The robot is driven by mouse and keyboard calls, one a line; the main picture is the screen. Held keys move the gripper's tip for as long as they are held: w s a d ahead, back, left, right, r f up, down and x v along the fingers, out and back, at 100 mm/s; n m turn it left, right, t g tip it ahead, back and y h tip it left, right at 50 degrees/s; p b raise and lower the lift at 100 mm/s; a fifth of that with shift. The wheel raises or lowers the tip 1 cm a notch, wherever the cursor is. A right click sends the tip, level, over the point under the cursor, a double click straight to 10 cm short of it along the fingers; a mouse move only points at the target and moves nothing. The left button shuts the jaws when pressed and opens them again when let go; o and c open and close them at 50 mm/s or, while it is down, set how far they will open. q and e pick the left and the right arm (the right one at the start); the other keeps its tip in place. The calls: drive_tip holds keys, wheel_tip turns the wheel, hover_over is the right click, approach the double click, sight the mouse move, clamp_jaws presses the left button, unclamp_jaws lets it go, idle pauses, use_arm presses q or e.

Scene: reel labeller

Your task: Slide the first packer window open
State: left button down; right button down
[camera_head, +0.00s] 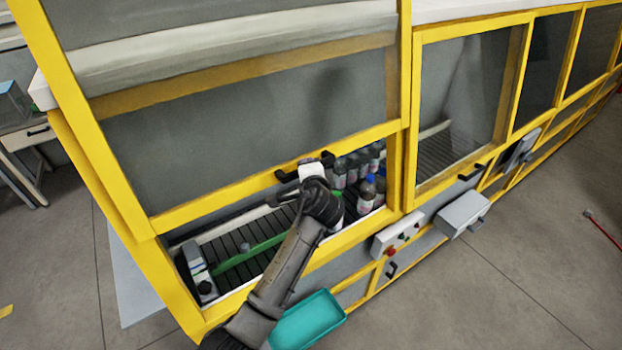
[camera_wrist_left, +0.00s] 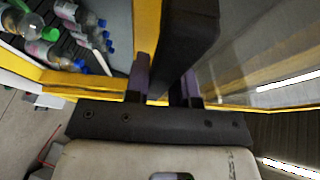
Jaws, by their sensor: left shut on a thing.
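The first packer window (camera_head: 250,120) is a large grey pane in a yellow frame in the head view. Its lower yellow rail stands raised above the sill, leaving an opening onto the conveyor. A black handle (camera_head: 284,175) sits on that lower rail. My left gripper (camera_head: 318,161) is at the handle, partly hidden by its own wrist. In the left wrist view, the purple fingers of my left gripper (camera_wrist_left: 166,85) are on both sides of the black handle (camera_wrist_left: 185,35), shut on it. My right gripper is in neither view.
Several bottles (camera_head: 367,193) stand on the conveyor (camera_head: 238,240) inside the opening. A closed second window (camera_head: 465,100) is to the right. A control box (camera_head: 397,236) and grey box (camera_head: 462,214) stick out in front. A teal tray (camera_head: 308,320) lies below my left arm.

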use_arm(q)
drive_tip(key=shift+r, duration=0.15)
drive_tip(key=c, duration=1)
unclamp_jaws()
drive_tip(key=shift+o, duration=0.2)
drive_tip(key=b+v, duration=0.3)
drive_tip(key=v, duration=1)
drive_tip(key=shift+s+b, duration=0.35)
drive_tip(key=shift+s, duration=0.05)
drive_tip(key=shift+d, duration=0.1)
